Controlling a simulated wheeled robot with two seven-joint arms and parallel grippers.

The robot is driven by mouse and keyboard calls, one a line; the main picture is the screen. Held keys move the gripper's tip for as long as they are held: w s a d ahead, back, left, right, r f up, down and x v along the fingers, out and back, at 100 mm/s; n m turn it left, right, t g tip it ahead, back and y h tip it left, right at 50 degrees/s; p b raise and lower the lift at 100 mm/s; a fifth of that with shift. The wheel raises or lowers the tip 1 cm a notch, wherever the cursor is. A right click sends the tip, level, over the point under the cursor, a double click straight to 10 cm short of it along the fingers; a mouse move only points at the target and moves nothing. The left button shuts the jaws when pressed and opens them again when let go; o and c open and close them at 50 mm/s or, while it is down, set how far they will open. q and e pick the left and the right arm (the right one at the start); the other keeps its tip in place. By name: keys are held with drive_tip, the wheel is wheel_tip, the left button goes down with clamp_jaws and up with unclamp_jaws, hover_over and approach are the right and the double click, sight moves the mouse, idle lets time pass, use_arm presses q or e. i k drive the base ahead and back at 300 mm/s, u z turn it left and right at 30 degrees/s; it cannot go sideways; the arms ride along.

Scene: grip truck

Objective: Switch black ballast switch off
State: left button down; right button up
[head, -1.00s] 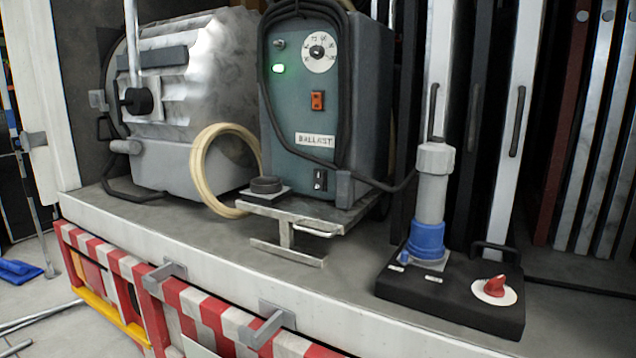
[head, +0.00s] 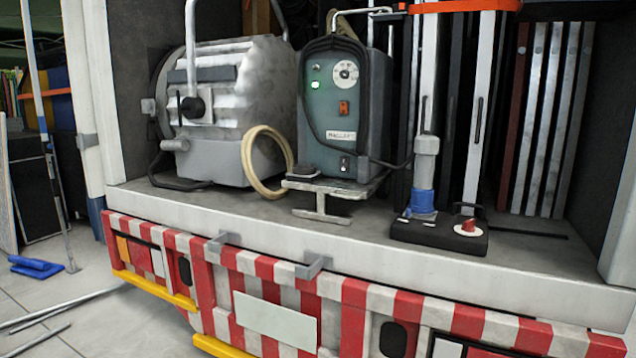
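A black cable loops around the front of the ballast. Neither of my grippers is in view.
A large silver lamp (head: 245,80) stands left of the ballast. A black box with a red knob (head: 468,226) and blue connector (head: 422,201) is at right. The bed edge (head: 400,265) and striped bumper (head: 360,300) are in front.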

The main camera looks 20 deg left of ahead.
sight(344, 161)
drive_tip(key=u, duration=0.75)
drive_tip(key=i, duration=1.9)
drive_tip(key=z, duration=0.8)
